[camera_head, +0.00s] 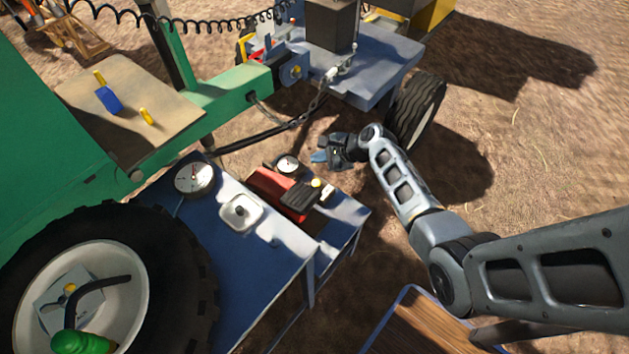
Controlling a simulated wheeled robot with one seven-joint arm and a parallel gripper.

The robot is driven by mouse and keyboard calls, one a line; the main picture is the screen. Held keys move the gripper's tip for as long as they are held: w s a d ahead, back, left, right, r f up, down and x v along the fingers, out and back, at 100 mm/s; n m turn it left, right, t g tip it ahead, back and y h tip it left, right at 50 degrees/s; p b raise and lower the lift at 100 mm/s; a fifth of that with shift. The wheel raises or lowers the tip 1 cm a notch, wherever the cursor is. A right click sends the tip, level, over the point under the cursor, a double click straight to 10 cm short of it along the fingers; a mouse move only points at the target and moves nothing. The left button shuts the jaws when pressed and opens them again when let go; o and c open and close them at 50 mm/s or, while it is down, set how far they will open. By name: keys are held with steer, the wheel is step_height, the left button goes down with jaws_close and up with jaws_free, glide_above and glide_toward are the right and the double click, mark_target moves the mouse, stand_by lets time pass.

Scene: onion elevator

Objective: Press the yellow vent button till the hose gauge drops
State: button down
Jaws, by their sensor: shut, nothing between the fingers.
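A small yellow button (316,183) sits on top of a red and black device (272,188) on the blue table. A small round gauge (288,165) is at the far end of this device. A larger white dial gauge (194,178) stands further left on the table. I cannot tell for certain which is the hose gauge; the small dial's reading is too small to make out. My gripper (320,157) is shut and empty. It appears above and beyond the yellow button, seemingly apart from it. Its bluish fingertips point left.
The blue table (245,268) stands beside a large tractor wheel (195,270). A white square dish (240,212) lies on it. A green tractor arm (225,98) and a dark hose (250,139) run behind. A blue trailer (350,75) stands at the back. Bare ground lies right.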

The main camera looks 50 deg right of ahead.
steer(key=shift+f, duration=0.1)
steer(key=b, duration=0.7)
glide_above(319, 183)
step_height(319, 183, down, 7)
steer(key=shift+f, duration=0.1)
steer(key=shift+a+f+b, duration=0.1)
steer(key=shift+f+b, duration=0.45)
steer(key=shift+f, duration=0.15)
steer(key=shift+f, duration=0.15)
stand_by(0.9)
steer(key=shift+f, duration=0.3)
steer(key=shift+f+b, duration=0.5)
steer(key=shift+b, duration=0.1)
stand_by(1.6)
steer(key=shift+r+p, duration=0.95)
steer(key=shift+p, duration=0.05)
